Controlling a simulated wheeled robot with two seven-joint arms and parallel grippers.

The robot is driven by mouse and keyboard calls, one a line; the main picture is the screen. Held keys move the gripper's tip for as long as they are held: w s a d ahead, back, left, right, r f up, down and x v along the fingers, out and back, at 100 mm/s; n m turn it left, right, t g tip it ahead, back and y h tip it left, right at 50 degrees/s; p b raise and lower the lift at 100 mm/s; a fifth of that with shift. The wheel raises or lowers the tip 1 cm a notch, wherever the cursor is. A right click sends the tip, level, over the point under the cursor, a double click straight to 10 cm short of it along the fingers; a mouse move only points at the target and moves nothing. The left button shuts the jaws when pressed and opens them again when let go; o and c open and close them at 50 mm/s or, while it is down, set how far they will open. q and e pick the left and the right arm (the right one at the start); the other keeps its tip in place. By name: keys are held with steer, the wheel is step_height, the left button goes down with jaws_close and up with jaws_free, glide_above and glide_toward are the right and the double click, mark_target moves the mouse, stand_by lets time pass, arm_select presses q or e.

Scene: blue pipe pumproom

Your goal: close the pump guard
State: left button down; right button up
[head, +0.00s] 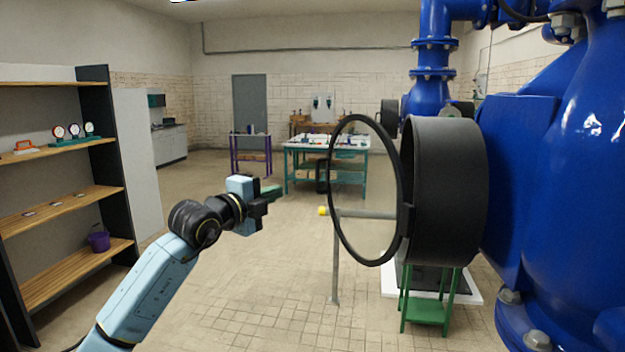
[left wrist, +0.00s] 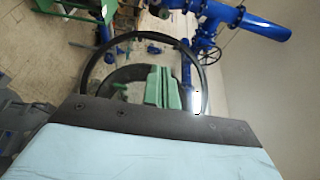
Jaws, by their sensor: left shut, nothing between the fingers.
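The pump guard, a round black ring (head: 331,185), stands swung out from the black cylindrical housing (head: 450,190) on the blue pump, with a gap at its left side. Its right edge meets the housing's near rim. I can see through the ring's middle. It also shows in the left wrist view (left wrist: 145,35) beyond my fingers. My left gripper (head: 273,192) is left of the ring, apart from it. Its green fingers (left wrist: 166,87) are together and empty. My right gripper is not in view.
A grey bar with a yellow end (head: 323,211) on a grey post (head: 336,265) stands by the ring. A green stand (head: 428,312) is below the housing. Shelves (head: 60,205) are at the left, a workbench (head: 326,145) at the back. The floor between is open.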

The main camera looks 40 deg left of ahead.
arm_select(q)
steer(key=w+a+p, duration=0.1)
steer(key=w+p, duration=0.3)
steer(key=w, duration=0.9)
steer(key=shift+w+a+p, duration=0.15)
steer(key=shift+w+p, duration=0.1)
steer(key=shift+p, duration=0.15)
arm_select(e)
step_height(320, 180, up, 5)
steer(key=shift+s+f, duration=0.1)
arm_select(q)
steer(key=shift+w, duration=0.15)
